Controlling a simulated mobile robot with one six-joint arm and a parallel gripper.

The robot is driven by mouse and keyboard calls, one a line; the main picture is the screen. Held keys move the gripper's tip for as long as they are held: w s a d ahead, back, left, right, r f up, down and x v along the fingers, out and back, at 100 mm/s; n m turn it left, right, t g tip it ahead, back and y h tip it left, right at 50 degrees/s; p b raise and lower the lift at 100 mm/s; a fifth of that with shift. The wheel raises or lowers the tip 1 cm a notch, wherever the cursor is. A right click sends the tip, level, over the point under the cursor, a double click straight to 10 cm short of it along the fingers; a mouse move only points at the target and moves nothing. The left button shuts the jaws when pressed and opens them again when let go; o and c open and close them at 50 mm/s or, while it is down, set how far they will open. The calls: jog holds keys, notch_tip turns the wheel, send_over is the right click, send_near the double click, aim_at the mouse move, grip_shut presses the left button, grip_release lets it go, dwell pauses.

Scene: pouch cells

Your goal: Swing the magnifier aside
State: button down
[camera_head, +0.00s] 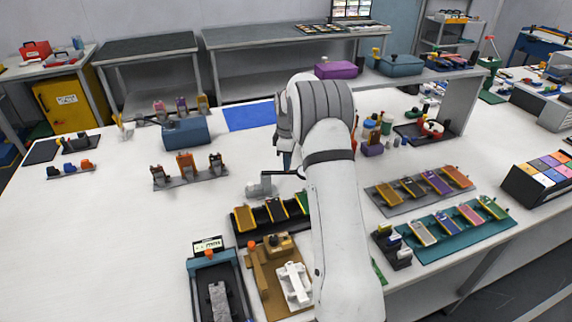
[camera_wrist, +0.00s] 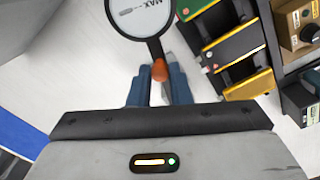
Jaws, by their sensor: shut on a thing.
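The magnifier (camera_wrist: 112,28) shows in the wrist view as a round lens with a black rim; part of the word "MAX" shows through it. A short black neck runs to an orange knob (camera_wrist: 160,68). My gripper (camera_wrist: 160,75) has its blue fingers on both sides of the knob, shut on it. In the head view, a grey stand (camera_head: 262,187) with a thin black arm (camera_head: 284,173) reaches toward my gripper. My arm hides the lens there.
A black rack with yellow-edged plates (camera_head: 254,217) lies just in front of the stand; it also shows in the wrist view (camera_wrist: 233,45). A brown fixture board (camera_head: 256,285) is nearer. A blue box (camera_head: 186,133) stands behind left.

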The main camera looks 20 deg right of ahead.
jog(key=shift+w+d+r+n, duration=0.15)
jog(key=shift+w+n, duration=1.05)
jog(key=shift+n, duration=0.6)
jog(key=c, duration=1.3)
grip_release()
jog(key=shift+r, duration=3.8)
